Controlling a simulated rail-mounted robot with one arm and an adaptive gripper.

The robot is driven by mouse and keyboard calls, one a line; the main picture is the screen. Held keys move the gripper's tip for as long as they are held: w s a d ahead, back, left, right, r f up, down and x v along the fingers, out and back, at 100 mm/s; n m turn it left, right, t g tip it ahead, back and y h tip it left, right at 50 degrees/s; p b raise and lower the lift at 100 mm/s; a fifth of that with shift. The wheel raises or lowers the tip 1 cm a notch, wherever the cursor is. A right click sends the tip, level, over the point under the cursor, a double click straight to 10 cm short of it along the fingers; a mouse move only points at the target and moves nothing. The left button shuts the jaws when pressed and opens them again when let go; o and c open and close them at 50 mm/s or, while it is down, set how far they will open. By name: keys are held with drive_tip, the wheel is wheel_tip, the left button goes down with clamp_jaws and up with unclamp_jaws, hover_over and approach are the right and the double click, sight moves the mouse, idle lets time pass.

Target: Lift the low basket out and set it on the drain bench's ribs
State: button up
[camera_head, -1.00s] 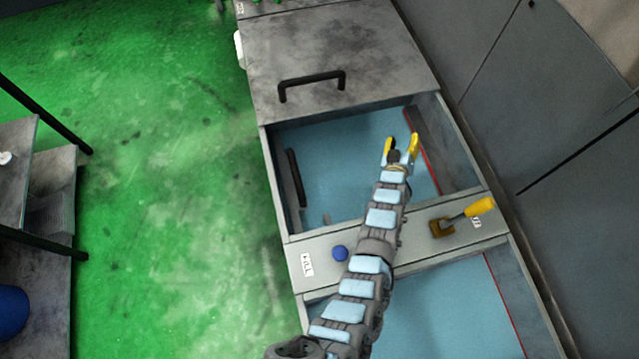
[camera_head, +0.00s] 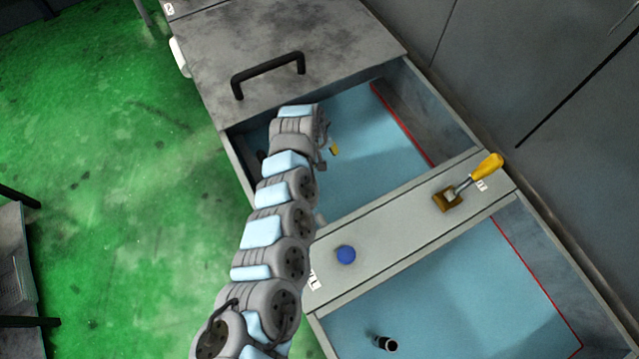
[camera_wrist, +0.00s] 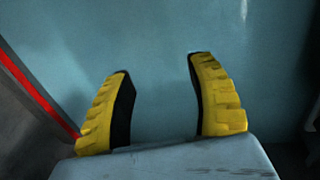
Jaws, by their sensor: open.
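My gripper (camera_head: 334,149) is over the upper tank of pale blue liquid (camera_head: 375,140); one yellow fingertip shows past my arm. In the wrist view its two yellow fingers (camera_wrist: 160,66) stand apart and empty, with only blue liquid between and beyond them. I cannot make out the low basket; my arm covers the left part of this tank, where a small dark piece (camera_head: 262,157) peeks out. I cannot identify the drain bench for certain.
A grey lid with a black handle (camera_head: 268,72) covers the tank's far end. A grey crosspiece (camera_head: 400,222) carries a blue knob (camera_head: 346,254) and a yellow-handled brush (camera_head: 465,187). A dark cylinder (camera_head: 385,343) is in the nearer tank. A grey stand (camera_head: 15,265) is at left.

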sight(330, 176)
drive_tip(key=b+x, duration=0.2)
drive_tip(key=x, duration=0.2)
drive_tip(key=b+x, duration=0.1)
drive_tip(key=x, duration=0.3)
drive_tip(key=b+x, duration=0.2)
drive_tip(key=x, duration=0.2)
drive_tip(key=shift+s+a+f+b, duration=0.1)
drive_tip(key=shift+s+f+b, duration=0.15)
drive_tip(key=shift+s+b, duration=0.1)
drive_tip(key=b+x, duration=0.2)
drive_tip(key=x, duration=0.1)
drive_tip(key=b+x, duration=0.1)
drive_tip(key=x, duration=0.1)
drive_tip(key=shift+s, duration=0.3)
clamp_jaws()
